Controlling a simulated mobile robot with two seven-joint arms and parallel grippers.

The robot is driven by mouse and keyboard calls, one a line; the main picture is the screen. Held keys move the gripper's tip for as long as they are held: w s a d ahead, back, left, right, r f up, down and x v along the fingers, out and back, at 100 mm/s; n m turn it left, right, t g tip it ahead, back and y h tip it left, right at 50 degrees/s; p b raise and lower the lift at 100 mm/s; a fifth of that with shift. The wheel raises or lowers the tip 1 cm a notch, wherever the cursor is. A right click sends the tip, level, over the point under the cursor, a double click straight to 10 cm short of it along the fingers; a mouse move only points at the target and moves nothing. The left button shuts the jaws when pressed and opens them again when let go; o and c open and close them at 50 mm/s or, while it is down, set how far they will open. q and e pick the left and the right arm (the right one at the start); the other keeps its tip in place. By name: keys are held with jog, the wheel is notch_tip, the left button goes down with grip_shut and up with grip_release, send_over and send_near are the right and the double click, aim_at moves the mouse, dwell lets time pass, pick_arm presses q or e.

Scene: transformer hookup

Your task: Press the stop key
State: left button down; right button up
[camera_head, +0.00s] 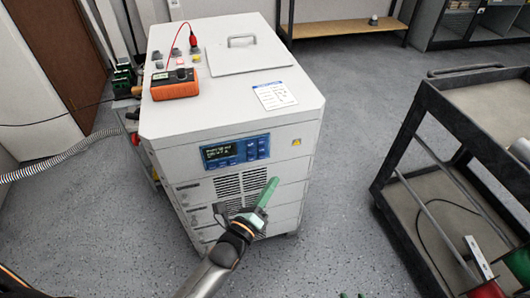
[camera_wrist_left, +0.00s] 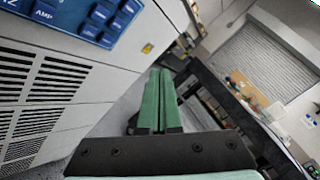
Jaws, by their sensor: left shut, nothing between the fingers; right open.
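The blue control panel (camera_head: 235,152) is on the front of the grey cabinet, with a lit display on its left and several blue keys (camera_head: 257,147) on its right. In the left wrist view the keys (camera_wrist_left: 104,14) show at the upper left, partly cut off; one reads AMP. I cannot tell which key is stop. My left gripper (camera_head: 273,181) is shut and empty, its green fingers below and right of the panel, apart from the keys. Its fingers (camera_wrist_left: 159,72) also show in the left wrist view.
An orange meter (camera_head: 174,83) with a red lead and a paper label (camera_head: 274,95) lie on the cabinet top (camera_head: 215,105). A dark cart (camera_head: 480,105) stands to the right. The floor between cabinet and cart is clear. A grey hose (camera_head: 60,156) runs at the left.

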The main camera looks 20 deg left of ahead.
aim_at(262, 149)
pick_arm(q)
jog(key=shift+w+a, duration=0.1)
jog(key=w+a+b, duration=0.3)
jog(key=w+a, duration=0.1)
jog(key=w, duration=0.3)
jog(key=shift+a, duration=0.4)
dwell(0.6)
dwell(1.3)
jog(key=shift+w, duration=0.1)
jog(key=shift+w+a+b, duration=0.25)
jog(key=shift+w+b, duration=0.05)
jog(key=shift+b, duration=0.05)
